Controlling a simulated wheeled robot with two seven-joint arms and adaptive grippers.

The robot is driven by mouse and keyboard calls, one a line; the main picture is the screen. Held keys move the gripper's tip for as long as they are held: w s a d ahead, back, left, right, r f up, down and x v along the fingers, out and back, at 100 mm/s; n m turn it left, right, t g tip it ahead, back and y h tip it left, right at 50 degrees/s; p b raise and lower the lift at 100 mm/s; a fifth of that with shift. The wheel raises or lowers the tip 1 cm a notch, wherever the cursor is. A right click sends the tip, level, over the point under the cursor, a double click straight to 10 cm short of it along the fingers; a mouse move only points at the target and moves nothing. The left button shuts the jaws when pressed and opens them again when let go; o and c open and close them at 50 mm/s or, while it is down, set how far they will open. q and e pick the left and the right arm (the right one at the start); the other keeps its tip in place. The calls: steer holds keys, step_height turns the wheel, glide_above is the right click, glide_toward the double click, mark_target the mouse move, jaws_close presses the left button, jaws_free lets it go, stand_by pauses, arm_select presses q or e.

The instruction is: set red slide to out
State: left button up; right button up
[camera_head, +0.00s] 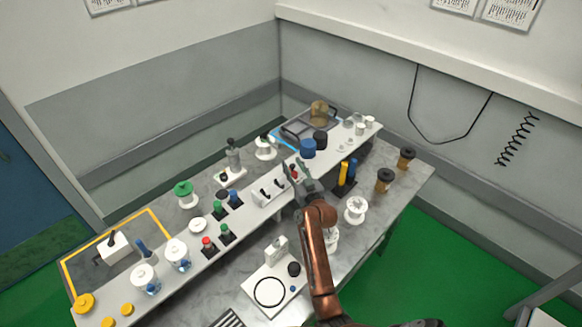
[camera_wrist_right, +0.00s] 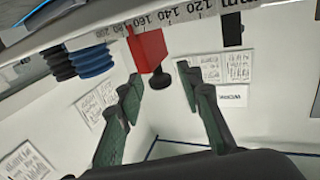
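The red slide (camera_wrist_right: 148,50) is a red block with a black round knob, set at a scale marked with numbers in the right wrist view. In the head view only a small red patch of it (camera_head: 294,172) shows at my right gripper (camera_head: 293,166). In the right wrist view my right gripper (camera_wrist_right: 160,80) is open, with one green-padded finger on each side of the knob. A gap shows between the knob and each finger; whether either finger touches the red block I cannot tell. My left gripper is not in view.
A white block with black levers (camera_head: 268,191) stands just left of my right gripper. Blue (camera_head: 308,148) and black (camera_head: 320,140) cylinders stand behind it. Yellow and blue upright pieces (camera_head: 344,175) stand to its right. A white spool (camera_head: 355,210) is nearer the front.

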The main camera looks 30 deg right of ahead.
steer(key=shift+c, duration=0.6)
steer(key=shift+a, duration=0.1)
jaws_close()
steer(key=shift+w, duration=0.1)
